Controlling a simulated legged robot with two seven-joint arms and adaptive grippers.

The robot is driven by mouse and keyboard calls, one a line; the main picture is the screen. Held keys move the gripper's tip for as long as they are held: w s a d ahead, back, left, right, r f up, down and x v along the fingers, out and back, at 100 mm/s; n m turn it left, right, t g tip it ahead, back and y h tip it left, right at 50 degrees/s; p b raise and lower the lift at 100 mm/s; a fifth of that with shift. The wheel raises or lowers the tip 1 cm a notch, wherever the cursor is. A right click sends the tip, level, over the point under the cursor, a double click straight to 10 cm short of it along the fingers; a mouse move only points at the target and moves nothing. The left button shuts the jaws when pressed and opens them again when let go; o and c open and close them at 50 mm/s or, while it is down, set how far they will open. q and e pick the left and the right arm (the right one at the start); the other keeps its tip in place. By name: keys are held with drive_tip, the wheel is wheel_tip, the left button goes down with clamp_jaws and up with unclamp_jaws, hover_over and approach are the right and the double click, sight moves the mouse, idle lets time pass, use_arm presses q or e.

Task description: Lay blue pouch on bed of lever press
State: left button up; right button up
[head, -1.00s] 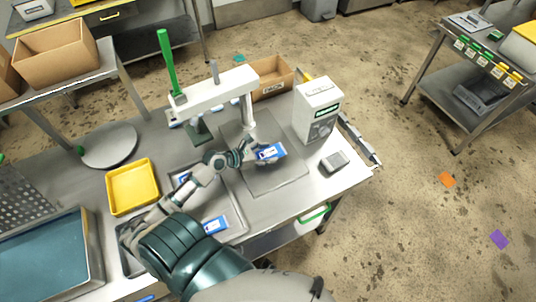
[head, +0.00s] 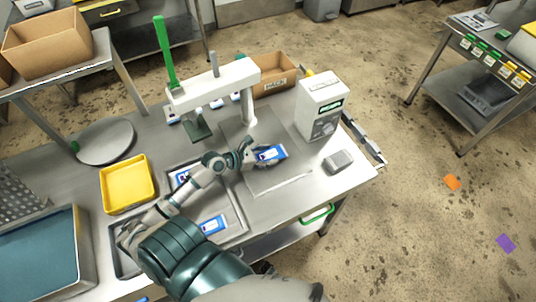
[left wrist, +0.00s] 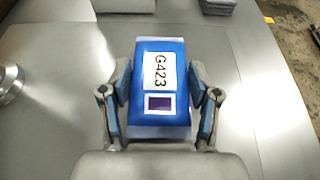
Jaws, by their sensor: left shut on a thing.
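My left gripper (head: 250,157) is shut on a blue pouch (head: 269,154). In the left wrist view the pouch (left wrist: 159,88) sits between the two fingers, with a white label reading G423 and a small dark square facing up. The lever press (head: 213,84) has a white frame, a green lever standing up and a green pressing plate (head: 197,125). Its bed (head: 284,177) is a flat grey plate on the table. The held pouch is over the bed, right of the pressing plate. I cannot tell whether it touches the bed. My right gripper is not in view.
More blue pouches (head: 212,224) lie in a grey tray at the front. A yellow tray (head: 128,184) stands left. A white box-shaped device (head: 320,103) and a small grey block (head: 338,161) stand right of the bed. A cardboard box (head: 274,76) is behind the press.

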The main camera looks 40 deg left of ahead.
use_arm(q)
drive_tip(key=shift+f, duration=0.4)
drive_tip(key=o, duration=1.4)
drive_tip(key=v, duration=1.2)
